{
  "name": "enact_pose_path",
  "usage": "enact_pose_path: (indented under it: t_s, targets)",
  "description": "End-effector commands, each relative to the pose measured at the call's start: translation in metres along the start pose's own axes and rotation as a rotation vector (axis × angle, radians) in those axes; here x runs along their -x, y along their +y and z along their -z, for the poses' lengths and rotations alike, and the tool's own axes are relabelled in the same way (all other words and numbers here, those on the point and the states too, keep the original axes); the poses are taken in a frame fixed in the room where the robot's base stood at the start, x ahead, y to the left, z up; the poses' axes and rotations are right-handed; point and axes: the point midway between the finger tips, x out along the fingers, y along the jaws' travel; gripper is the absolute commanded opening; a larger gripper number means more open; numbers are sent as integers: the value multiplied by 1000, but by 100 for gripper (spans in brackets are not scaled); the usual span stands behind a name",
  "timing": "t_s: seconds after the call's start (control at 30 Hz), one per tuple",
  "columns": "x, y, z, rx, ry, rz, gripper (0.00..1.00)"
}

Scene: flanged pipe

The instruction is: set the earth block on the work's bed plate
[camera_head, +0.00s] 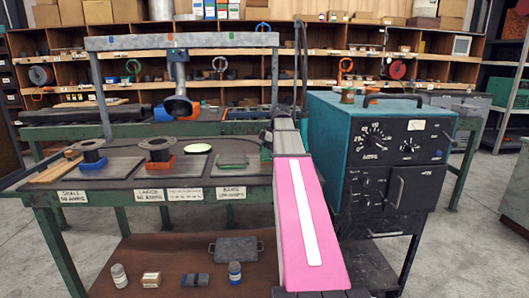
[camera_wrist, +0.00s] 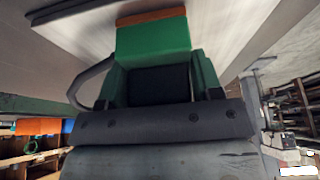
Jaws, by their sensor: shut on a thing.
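My gripper (camera_wrist: 158,85) is shut on a green block (camera_wrist: 153,42), taken to be the earth block, which has an orange-brown strip along its far end. A dark curved cable or strap shows at the block's left. The strip lies against or close to a pale grey flat surface (camera_wrist: 220,25); I cannot tell if they touch or if this is the bed plate. In the head view a green patch (camera_head: 266,152) shows at the end of my arm, over the right end of the bench. My arm hides most of the gripper there.
The bench (camera_head: 130,182) carries a flange on a blue base (camera_head: 90,155), one on an orange base (camera_head: 158,153), a pale disc (camera_head: 198,148) and a flat green-edged piece (camera_head: 232,160). A teal machine (camera_head: 335,135) stands close to my arm's right. An overhead beam (camera_head: 180,41) spans the bench.

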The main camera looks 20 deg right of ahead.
Motion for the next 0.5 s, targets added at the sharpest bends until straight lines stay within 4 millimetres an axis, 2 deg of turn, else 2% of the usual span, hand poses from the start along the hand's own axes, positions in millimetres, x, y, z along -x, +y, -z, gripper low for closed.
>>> enact_pose_path:
  t_s: [0.23,0.27,0.3,0.33,0.5]
  targets:
    - [-3,0,-1,0,1,0,36]
    - [-2,0,-1,0,1,-1,69]
    - [-2,0,-1,0,0,-1,82]
    - [-2,0,-1,0,0,0,89]
    - [-2,0,-1,0,0,0,89]
